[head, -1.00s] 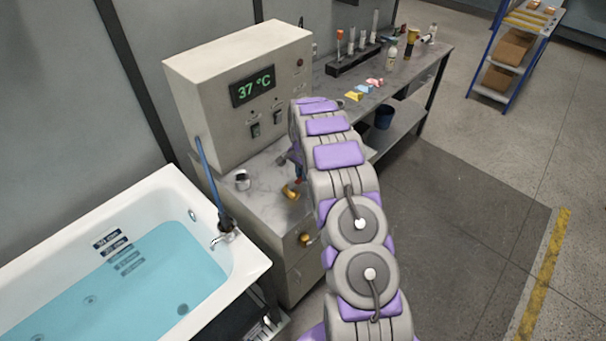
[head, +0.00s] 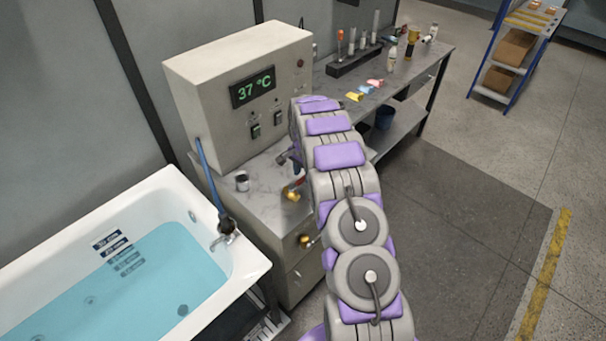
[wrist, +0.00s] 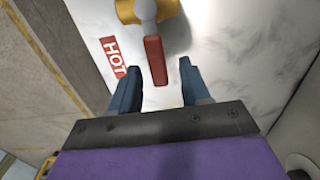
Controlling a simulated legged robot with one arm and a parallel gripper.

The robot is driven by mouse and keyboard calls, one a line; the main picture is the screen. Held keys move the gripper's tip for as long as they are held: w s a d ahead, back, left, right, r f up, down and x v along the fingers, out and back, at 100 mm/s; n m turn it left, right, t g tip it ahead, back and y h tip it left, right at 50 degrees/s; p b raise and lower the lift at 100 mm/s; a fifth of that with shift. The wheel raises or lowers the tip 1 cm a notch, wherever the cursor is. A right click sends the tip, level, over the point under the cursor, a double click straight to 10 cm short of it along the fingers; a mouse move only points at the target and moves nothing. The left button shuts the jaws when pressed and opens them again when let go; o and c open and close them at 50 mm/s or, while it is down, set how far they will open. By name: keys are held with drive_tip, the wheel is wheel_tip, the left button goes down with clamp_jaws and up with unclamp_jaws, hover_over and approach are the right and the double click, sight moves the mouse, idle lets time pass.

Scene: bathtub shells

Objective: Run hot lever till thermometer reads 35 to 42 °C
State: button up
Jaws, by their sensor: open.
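The thermometer display (head: 253,88) on the beige control box reads 37 °C in green digits. The hot lever (wrist: 155,60) is a red handle on a brass valve (wrist: 147,12), beside a red HOT label (wrist: 114,57) in the wrist view. My gripper (wrist: 163,88) is open, its two blue fingers on either side of the lever's near end, with gaps to both sides. In the head view the brass valve (head: 292,195) shows on the cabinet, while my arm hides most of my gripper. The bathtub (head: 250,262) holds blue water.
A workbench (head: 425,65) with bottles and colored pieces extends behind my arm. The floor (head: 470,240) at right is clear.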

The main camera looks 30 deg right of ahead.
sight(303, 178)
wheel_tip(303, 178, up, 17)
drive_tip(key=shift+f+p, duration=0.2)
drive_tip(key=shift+p, duration=0.15)
idle(0.4)
drive_tip(key=s+a+r+n+b, duration=0.25)
drive_tip(key=s+a+r, duration=0.35)
drive_tip(key=s, duration=0.4)
drive_tip(key=s+a+r+n+b, duration=0.1)
drive_tip(key=s+a+r+n, duration=0.25)
drive_tip(key=s+a, duration=0.55)
drive_tip(key=s+a+f+n+b, duration=0.1)
drive_tip(key=s+n, duration=0.1)
drive_tip(key=s, duration=0.7)
drive_tip(key=s+a+f+n+g, duration=0.1)
drive_tip(key=s+a+f+n, duration=0.1)
drive_tip(key=s, duration=0.8)
drive_tip(key=s+a+f+n+b, duration=0.1)
drive_tip(key=s+a+f+n, duration=0.1)
drive_tip(key=s, duration=0.8)
drive_tip(key=shift+s+n+g+b, duration=0.15)
drive_tip(key=shift+n+g+b, duration=0.2)
drive_tip(key=shift+n, duration=0.55)
